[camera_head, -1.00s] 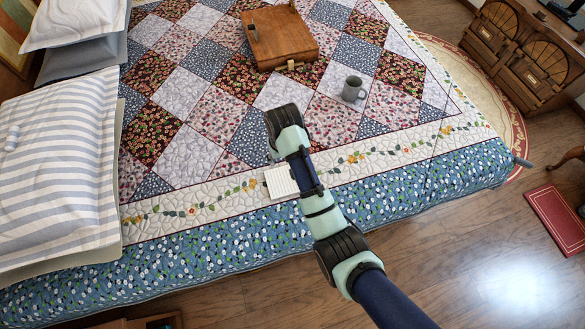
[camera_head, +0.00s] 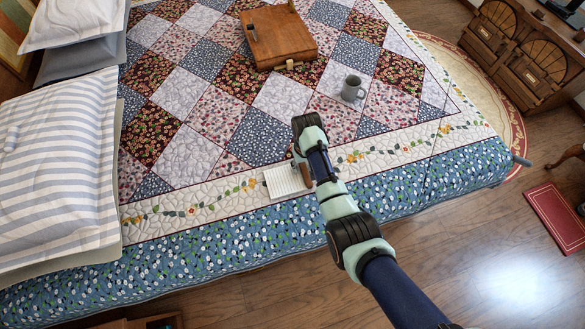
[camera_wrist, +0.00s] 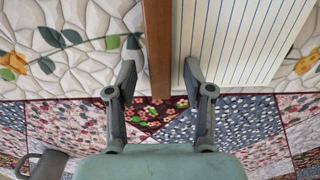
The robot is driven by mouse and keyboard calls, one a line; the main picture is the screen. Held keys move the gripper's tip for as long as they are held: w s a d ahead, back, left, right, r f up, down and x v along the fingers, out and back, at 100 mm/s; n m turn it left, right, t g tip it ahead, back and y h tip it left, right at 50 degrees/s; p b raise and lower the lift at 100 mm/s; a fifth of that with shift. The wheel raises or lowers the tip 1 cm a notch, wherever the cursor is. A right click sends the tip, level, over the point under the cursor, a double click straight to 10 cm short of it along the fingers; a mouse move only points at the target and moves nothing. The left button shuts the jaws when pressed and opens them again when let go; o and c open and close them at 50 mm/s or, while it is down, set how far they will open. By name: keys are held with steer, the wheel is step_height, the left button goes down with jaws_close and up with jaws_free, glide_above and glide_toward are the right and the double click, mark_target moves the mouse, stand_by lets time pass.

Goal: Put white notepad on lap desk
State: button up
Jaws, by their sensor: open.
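The white notepad (camera_head: 285,181) lies flat near the bed's front edge, partly beside my arm. In the wrist view its blue-lined page (camera_wrist: 245,40) fills the upper right. A brown strip (camera_wrist: 158,40) runs along the page's left side; I cannot tell whether it belongs to the notepad. My gripper (camera_wrist: 158,75) is open, its fingers on either side of this strip. The right fingertip overlaps the page's edge in the picture; contact is unclear. In the head view the arm hides most of the gripper. The wooden lap desk (camera_head: 285,40) sits farther back on the bed.
Striped pillows (camera_head: 60,165) lie at the left. The quilt between the notepad and lap desk is clear.

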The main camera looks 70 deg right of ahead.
jaws_close()
stand_by(0.4)
step_height(320, 180, up, 20)
steer(key=p, duration=0.6)
steer(key=shift+p, duration=0.4)
steer(key=w+a+r+n+p, duration=0.2)
steer(key=w+a+r+n, duration=0.15)
steer(key=w+a, duration=0.9)
steer(key=w+a+r+n+p, duration=0.2)
steer(key=w+a+n, duration=0.2)
steer(key=w+a, duration=0.85)
steer(key=a+r+n, duration=0.1)
steer(key=a+n, duration=0.1)
steer(key=a, duration=1.5)
steer(key=shift+s+r+n+p, duration=0.25)
steer(key=shift+s+n+p, duration=0.05)
steer(key=shift+s+n, duration=0.05)
